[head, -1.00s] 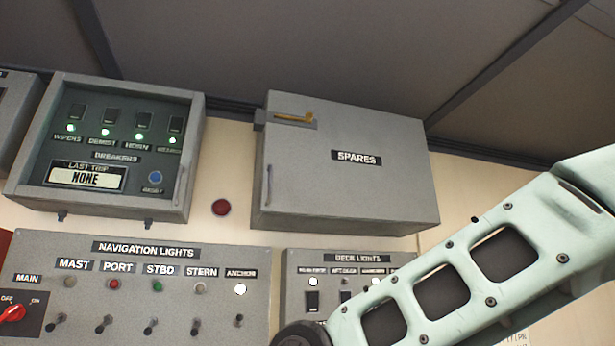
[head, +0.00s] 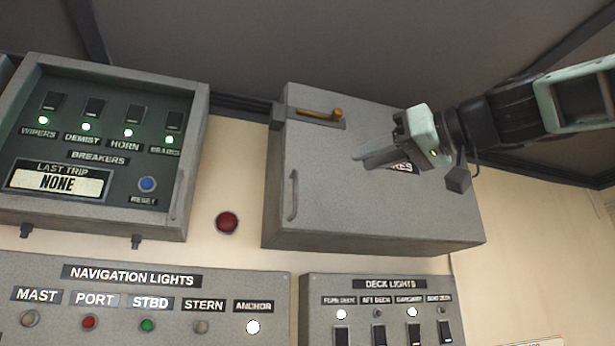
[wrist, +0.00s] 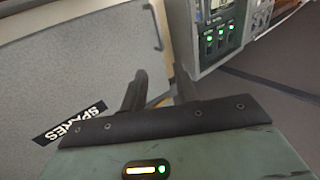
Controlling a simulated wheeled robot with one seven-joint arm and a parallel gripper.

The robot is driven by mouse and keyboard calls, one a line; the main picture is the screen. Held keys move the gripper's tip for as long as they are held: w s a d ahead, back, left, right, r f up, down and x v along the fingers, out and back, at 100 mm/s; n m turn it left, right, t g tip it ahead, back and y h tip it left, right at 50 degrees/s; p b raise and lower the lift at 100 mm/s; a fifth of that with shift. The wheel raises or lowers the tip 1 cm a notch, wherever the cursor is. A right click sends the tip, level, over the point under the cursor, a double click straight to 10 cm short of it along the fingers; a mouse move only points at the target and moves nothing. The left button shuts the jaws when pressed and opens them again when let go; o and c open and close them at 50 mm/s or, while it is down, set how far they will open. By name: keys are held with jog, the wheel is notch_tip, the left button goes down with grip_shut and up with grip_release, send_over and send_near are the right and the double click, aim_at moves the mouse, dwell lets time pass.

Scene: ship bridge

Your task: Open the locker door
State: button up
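The locker is a grey wall box (head: 370,215) marked SPARES, and its door is shut. A brass latch lever (head: 320,114) lies about level on a plate at the door's upper left corner. A vertical pull handle (head: 294,195) sits low on the door's left edge and also shows in the wrist view (wrist: 153,27). My gripper (head: 364,160) is in front of the door, covering part of the SPARES label. Its fingers point left, right of the handle and below the lever. In the wrist view a gap shows between the fingers (wrist: 160,88), with nothing held.
A breaker box (head: 100,140) with lit switches hangs to the left. A red button (head: 227,222) is on the wall between the boxes. The navigation lights panel (head: 150,305) and deck lights panel (head: 385,310) lie below. The ceiling is close above the locker.

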aim_at(302, 179)
jog(key=shift+p+x, duration=3.05)
jog(key=shift+x, duration=4.35)
jog(key=shift+s, duration=0.1)
grip_shut()
